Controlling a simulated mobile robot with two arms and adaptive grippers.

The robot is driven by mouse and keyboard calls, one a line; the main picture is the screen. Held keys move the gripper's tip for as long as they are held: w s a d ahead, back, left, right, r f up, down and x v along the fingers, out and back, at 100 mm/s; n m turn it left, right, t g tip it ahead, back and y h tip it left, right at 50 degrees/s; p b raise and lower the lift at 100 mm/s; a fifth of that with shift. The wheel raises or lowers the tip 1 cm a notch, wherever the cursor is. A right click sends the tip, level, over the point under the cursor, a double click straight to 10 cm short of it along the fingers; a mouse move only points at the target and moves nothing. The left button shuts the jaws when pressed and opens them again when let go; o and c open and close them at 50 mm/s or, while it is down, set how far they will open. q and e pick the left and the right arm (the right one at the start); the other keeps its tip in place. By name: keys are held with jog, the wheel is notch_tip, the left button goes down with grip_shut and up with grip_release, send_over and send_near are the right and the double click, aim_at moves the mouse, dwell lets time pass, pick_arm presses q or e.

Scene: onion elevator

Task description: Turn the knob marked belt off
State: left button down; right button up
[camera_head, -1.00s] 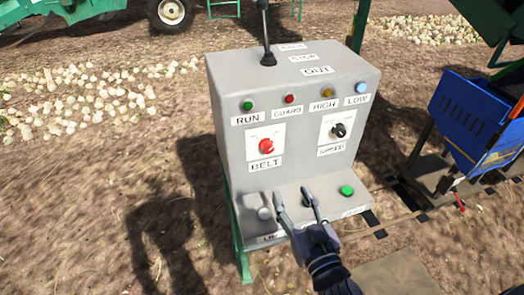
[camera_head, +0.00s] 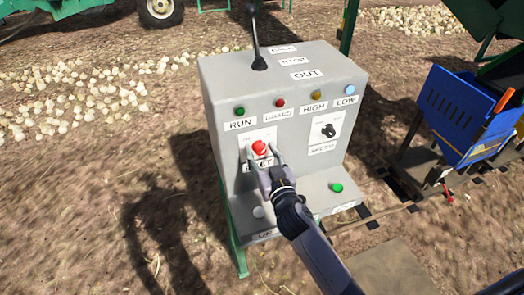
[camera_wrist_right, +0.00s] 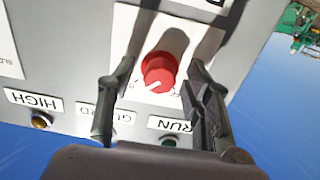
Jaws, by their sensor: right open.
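The red belt knob (camera_head: 260,148) sits on a white plate on the front of the grey control box (camera_head: 225,90), above the partly covered BELT label (camera_head: 258,167). My right gripper (camera_head: 263,154) is open, with one finger on each side of the knob. In the right wrist view the red knob (camera_wrist_right: 159,72) shows between the two open fingers (camera_wrist_right: 155,90), with a gap on both sides. A white pointer mark shows on the knob. I cannot tell whether the fingers touch the plate. My left gripper is not in view.
A black speed knob (camera_head: 328,130) is to the right on the same face. Indicator lights line the top, and a black lever (camera_head: 257,45) stands on the box. A green button (camera_head: 337,187) is on the lower ledge. A blue bin (camera_head: 460,110) stands to the right.

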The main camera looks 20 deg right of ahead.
grip_shut()
dwell(0.7)
